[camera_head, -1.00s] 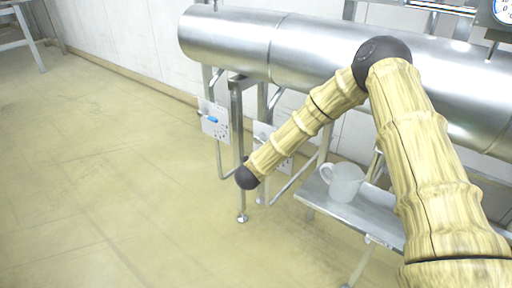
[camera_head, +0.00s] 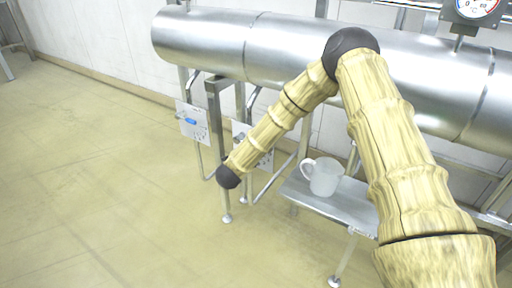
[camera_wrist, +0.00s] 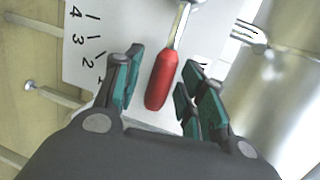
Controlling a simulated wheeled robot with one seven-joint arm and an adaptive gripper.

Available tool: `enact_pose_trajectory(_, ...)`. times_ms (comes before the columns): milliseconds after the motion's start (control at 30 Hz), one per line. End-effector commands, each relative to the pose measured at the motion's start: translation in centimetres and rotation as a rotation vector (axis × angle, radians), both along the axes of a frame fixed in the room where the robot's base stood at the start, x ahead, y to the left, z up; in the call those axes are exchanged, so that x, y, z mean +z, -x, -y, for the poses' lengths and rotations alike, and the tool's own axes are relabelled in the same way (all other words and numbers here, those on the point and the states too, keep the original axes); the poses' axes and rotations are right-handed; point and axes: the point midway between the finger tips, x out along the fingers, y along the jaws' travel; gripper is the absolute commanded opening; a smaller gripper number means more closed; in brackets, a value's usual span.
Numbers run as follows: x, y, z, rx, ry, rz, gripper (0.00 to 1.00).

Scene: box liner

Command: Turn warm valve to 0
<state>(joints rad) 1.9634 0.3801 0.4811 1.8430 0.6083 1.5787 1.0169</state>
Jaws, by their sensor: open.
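In the wrist view a valve with a red handle (camera_wrist: 162,82) on a metal stem stands in front of a white dial plate (camera_wrist: 85,45) marked 4, 3, 2 and a partly hidden 1. My gripper (camera_wrist: 163,72) is open, with one green-padded finger on each side of the red handle. Contact between fingers and handle is not clear. In the head view a white panel with a blue handle (camera_head: 190,121) hangs below the pipe. A second white panel (camera_head: 238,130) is mostly hidden behind my arm, and the gripper is hidden there.
A large metal pipe (camera_head: 200,42) runs across the back, with a round gauge (camera_head: 472,8) at the top right. A white mug (camera_head: 325,178) stands on a metal shelf (camera_head: 345,209) beside my arm. The floor at the left is clear.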

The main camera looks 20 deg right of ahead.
Motion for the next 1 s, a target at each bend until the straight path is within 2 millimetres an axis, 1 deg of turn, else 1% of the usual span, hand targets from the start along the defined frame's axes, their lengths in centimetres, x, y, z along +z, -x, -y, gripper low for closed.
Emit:
enact_pose_trajectory(167, 0.1, 0.2, -0.2, 0.001, 0.0, 0.0, 0.41)
enact_pose_trajectory(267, 0.2, 0.7, -0.9, 0.002, -0.001, 0.0, 0.41)
enact_pose_trajectory(367, 0.6, 1.7, -1.9, 0.003, 0.0, 0.0, 0.41)
enact_pose_trajectory(700, 1.7, 6.1, -5.9, 0.002, -0.001, 0.0, 0.41)
enact_pose_trajectory(833, 2.0, 7.3, -7.1, 0.002, -0.001, 0.0, 0.41)
enact_pose_trajectory(1000, 2.3, 8.2, -7.8, 0.0, 0.0, 0.0, 0.41)
